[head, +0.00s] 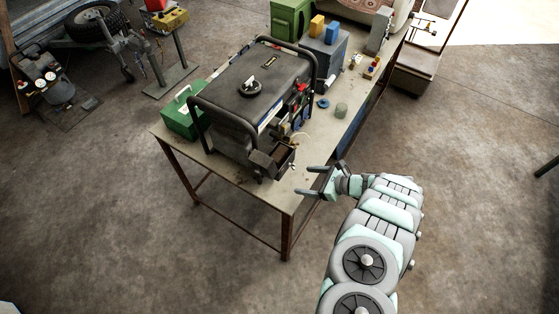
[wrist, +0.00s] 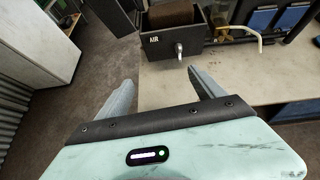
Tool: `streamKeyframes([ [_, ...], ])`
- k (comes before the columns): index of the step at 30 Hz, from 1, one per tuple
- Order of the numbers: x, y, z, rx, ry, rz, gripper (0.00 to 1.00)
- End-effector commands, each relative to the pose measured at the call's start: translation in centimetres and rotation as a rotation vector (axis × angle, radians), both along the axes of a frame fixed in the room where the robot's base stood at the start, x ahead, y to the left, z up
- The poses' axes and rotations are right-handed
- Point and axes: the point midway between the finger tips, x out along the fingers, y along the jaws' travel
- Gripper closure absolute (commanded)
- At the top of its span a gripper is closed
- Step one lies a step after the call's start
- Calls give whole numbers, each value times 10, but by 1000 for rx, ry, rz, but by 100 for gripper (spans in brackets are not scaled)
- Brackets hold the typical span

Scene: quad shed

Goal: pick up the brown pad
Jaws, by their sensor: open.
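The brown pad (wrist: 170,14) sits inside a dark open box marked AIR (wrist: 160,42) at the top of the wrist view, partly hidden by the box's front wall. In the head view the box (head: 263,164) juts from the near right corner of the black generator (head: 250,90), and the brown pad (head: 281,153) shows small inside. My gripper (head: 309,181) is open and empty, just right of the box near the table's edge. In the wrist view my gripper's (wrist: 160,80) two fingers point toward the box, apart from it.
The generator stands on a workbench (head: 218,177). A metal latch (wrist: 179,50) hangs on the box front, and a pale hose (wrist: 245,32) curves beside it. A green toolbox (head: 184,117) is left of the generator. A grey-green cylinder (head: 341,110) and blue ring (head: 323,103) lie right.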

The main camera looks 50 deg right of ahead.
Motion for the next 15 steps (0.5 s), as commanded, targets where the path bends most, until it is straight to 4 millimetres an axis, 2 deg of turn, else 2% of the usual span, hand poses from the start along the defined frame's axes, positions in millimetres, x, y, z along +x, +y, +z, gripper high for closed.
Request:
streamKeyframes([
  [1, 7, -11, 24, 22, -60, -30, 22],
  [3, 12, -17, 49, 51, -123, -52, 22],
  [6, 17, -25, 69, 65, -171, -70, 22],
  [8, 22, -25, 71, 68, -182, -72, 22],
  [15, 54, -20, 57, 68, -181, -67, 22],
])
